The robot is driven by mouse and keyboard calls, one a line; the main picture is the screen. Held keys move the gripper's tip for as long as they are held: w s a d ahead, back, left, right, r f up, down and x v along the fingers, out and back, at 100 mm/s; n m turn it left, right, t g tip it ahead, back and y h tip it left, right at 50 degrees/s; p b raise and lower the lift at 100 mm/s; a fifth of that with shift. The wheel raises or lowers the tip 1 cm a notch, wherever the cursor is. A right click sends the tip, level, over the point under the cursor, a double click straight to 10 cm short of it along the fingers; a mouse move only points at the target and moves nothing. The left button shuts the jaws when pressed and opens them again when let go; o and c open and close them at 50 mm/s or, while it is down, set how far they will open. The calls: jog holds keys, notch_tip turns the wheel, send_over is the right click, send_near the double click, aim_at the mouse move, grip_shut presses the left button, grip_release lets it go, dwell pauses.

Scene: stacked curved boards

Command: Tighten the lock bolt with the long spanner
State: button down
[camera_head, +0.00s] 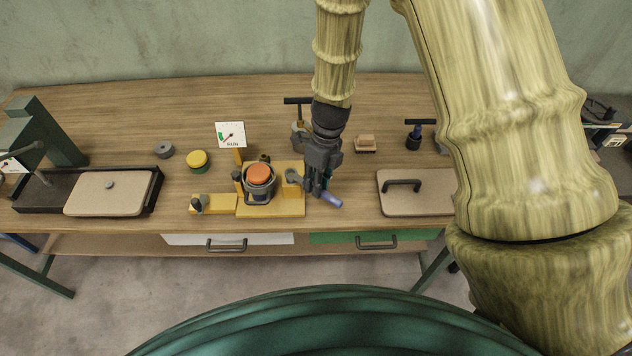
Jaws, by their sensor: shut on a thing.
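My gripper (318,178) points down at the right side of the yellow fixture (292,208) on the workbench. It is shut on a spanner, whose blue handle end (331,200) sticks out to the lower right. A grey spanner head (292,177) shows to the left of the fingers, over the fixture's right part. The lock bolt is hidden or too small to tell, and I cannot tell whether the spanner head sits on it. An orange round part (259,175) sits in a dark ring holder in the middle of the fixture.
A dial gauge (230,135) stands behind the fixture. A lidded tray (108,193) lies at left, a board with a handle (415,190) at right. Dark T-handled tools (414,137) and a brush (365,143) stand behind. A yellow-topped jar (197,160) is left of the gauge.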

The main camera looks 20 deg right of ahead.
jog(key=shift+b+x, duration=0.3)
jog(key=shift+x, duration=0.65)
jog(key=shift+w+d, duration=0.1)
dwell(0.4)
jog(key=s+a+m+t+b, duration=0.1)
jog(key=a+m+t, duration=0.1)
jog(key=a+m, duration=0.5)
jog(key=shift+a+m, duration=0.3)
jog(key=shift+m, duration=1.7)
jog(key=shift+a+f+b, duration=0.1)
jog(key=shift+a+b, duration=0.05)
jog(key=shift+b, duration=0.4)
jog(key=shift+a+m+t, duration=0.15)
jog(key=shift+m+t, duration=0.15)
jog(key=shift+m, duration=0.1)
